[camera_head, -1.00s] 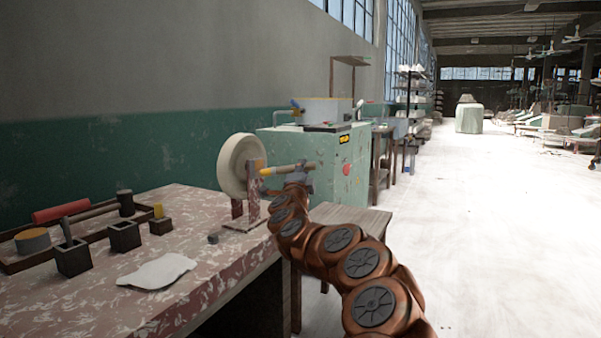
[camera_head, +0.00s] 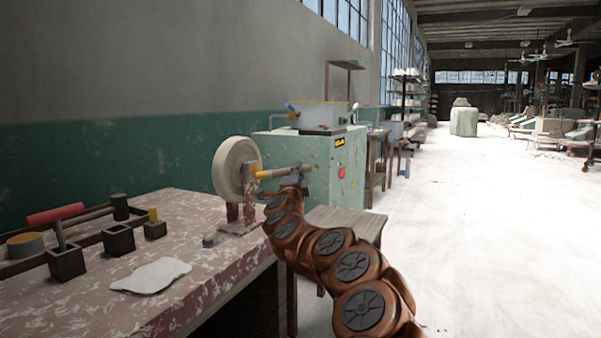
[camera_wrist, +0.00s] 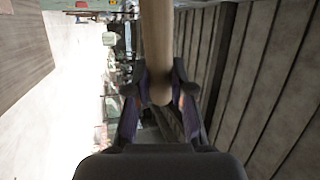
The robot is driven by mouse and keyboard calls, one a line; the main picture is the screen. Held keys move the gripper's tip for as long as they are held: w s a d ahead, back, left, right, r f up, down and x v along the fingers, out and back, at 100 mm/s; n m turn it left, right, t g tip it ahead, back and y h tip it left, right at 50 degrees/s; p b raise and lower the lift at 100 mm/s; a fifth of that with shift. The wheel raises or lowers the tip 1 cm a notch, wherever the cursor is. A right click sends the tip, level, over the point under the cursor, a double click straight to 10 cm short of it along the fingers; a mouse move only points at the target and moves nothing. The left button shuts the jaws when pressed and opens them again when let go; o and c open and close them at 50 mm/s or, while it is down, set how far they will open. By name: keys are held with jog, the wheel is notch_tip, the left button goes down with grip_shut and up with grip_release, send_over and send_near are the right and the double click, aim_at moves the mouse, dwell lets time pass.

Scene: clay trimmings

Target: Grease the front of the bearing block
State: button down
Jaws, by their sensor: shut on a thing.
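My gripper (camera_head: 297,180) is shut on the wooden handle of a brush-like tool (camera_head: 278,172) with a yellow tip end. The tool lies nearly level, its tip pointing left at the upper part of a reddish-brown upright support (camera_head: 249,200), which looks like the bearing block. I cannot tell whether the tip touches it. A pale round wheel (camera_head: 228,168) stands against the support and hides part of it. In the wrist view, the gripper (camera_wrist: 160,90) has its fingers on both sides of the pale handle (camera_wrist: 158,45); the tool's tip is out of that view.
The mottled bench (camera_head: 215,262) holds dark square pots (camera_head: 67,264), a small yellow-topped block (camera_head: 154,228), a white flat piece (camera_head: 152,276), a red roller (camera_head: 54,215) and a small dark lump (camera_head: 208,241). A stool (camera_head: 345,224) and a green machine cabinet (camera_head: 318,170) stand behind my arm. The floor at right is open.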

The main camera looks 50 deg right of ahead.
jog(key=a, duration=0.2)
jog(key=s+a, duration=0.1)
jog(key=shift+s+a, duration=0.15)
jog(key=shift+a, duration=0.25)
jog(key=shift+s, duration=0.1)
jog(key=shift+s+d+f+b, duration=0.1)
jog(key=shift+s+d+b, duration=0.1)
jog(key=shift+s+b, duration=0.3)
jog(key=shift+s+d+b, duration=0.2)
jog(key=shift+s, duration=0.55)
jog(key=shift+s+d+f+b, duration=0.1)
jog(key=shift+s+d+b, duration=0.1)
jog(key=shift+s+b, duration=0.3)
jog(key=shift+s+d+r, duration=0.1)
jog(key=shift+s+d, duration=0.05)
jog(key=shift+s, duration=0.35)
jog(key=shift+s+d+r, duration=0.1)
jog(key=shift+s, duration=0.4)
